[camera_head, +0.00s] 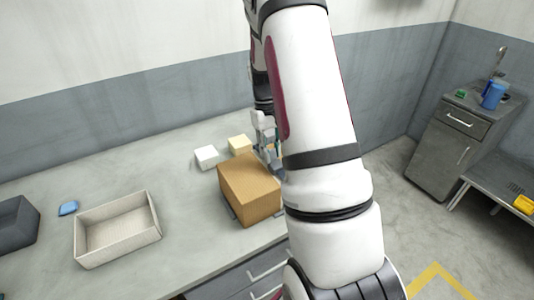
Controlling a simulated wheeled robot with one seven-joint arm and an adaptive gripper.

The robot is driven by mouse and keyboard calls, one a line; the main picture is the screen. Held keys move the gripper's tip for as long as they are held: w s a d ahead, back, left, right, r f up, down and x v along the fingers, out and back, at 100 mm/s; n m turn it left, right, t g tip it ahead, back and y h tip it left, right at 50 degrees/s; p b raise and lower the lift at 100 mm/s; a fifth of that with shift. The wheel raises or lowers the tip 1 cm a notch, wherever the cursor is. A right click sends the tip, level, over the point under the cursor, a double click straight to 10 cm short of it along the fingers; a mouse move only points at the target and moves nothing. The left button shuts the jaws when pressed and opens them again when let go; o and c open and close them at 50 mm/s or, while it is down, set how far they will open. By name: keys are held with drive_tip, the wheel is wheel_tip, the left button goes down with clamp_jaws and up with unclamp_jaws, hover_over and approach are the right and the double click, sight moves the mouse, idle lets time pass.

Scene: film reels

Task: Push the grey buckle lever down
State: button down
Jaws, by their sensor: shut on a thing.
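My gripper (268,143) points down at the back right of the table, just behind the brown box. My own arm covers part of it from the right. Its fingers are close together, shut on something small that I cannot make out. A small grey-blue part (276,166) shows below the fingers, between the box and my arm. I cannot tell whether it is the grey buckle lever or what position a lever there is in.
The brown box (249,190) stands close in front of my gripper. A white block (206,157) and a cream block (240,145) lie behind it. A beige tray (119,252), a blue item (68,208) and a dark bin (15,224) are at left. The table's middle is clear.

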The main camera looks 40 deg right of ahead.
drive_tip(key=g+b, duration=0.1)
drive_tip(key=w+g+b, duration=0.1)
drive_tip(key=b, duration=0.1)
drive_tip(key=shift+w+d+f+y, duration=0.15)
drive_tip(key=shift+w+f+y, duration=0.1)
drive_tip(key=shift+f+y, duration=0.1)
drive_tip(key=shift+g+b, duration=0.7)
drive_tip(key=shift+g, duration=0.1)
drive_tip(key=shift+r, duration=0.1)
drive_tip(key=c, duration=1.3)
unclamp_jaws()
drive_tip(key=shift+v, duration=6)
drive_tip(key=shift+w+d, duration=0.1)
